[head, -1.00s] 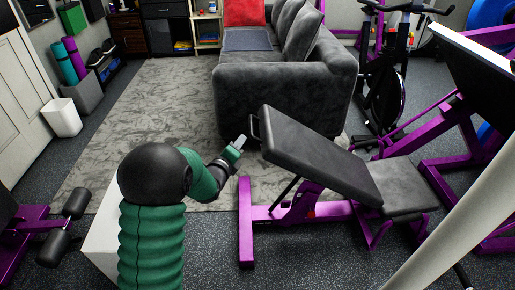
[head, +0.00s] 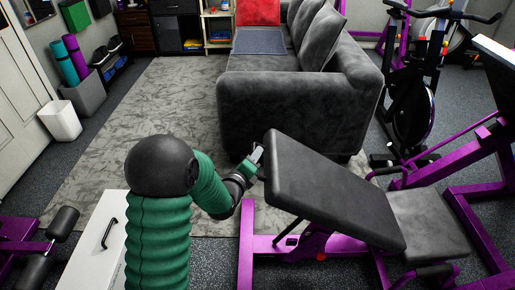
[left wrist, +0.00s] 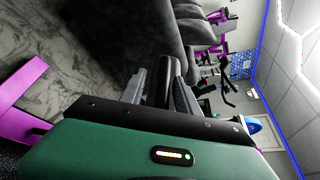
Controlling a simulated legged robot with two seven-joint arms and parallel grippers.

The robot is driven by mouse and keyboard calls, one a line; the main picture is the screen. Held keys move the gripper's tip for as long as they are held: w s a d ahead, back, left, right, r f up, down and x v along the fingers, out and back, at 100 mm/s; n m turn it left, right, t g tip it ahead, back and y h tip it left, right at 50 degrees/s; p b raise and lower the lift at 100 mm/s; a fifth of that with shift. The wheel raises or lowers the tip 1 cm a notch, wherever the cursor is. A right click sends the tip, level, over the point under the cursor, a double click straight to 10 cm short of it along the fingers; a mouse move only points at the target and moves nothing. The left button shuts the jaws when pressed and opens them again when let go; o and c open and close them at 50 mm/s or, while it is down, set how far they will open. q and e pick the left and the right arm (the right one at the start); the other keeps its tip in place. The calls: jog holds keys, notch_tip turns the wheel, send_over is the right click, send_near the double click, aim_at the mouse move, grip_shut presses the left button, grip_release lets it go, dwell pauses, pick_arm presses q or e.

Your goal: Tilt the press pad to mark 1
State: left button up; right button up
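The press pad (head: 325,180) is the long dark backrest of a purple-framed bench. It slants up toward the left, its raised end near the sofa. A dark handle at that raised end is largely hidden by my gripper. My left gripper (head: 257,156) is at this raised end. In the left wrist view my left gripper (left wrist: 165,92) has its two grey fingers apart, with a dark rounded part, likely the handle, between them. I cannot tell whether the fingers touch it. No numbered marks are readable. My right gripper is not in view.
The bench seat (head: 428,222) and purple base (head: 246,250) stand on dark flooring. A grey sofa (head: 300,105) is just behind the pad. An exercise bike (head: 412,110) is at right. A white cabinet (head: 100,240) is near my left arm. The grey rug (head: 150,120) is clear.

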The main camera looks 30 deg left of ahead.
pick_arm(q)
jog(key=shift+d+r, duration=0.15)
jog(key=shift+r, duration=0.05)
jog(key=shift+d, duration=0.1)
jog(key=shift+c, duration=0.9)
grip_shut()
jog(key=shift+a, duration=0.2)
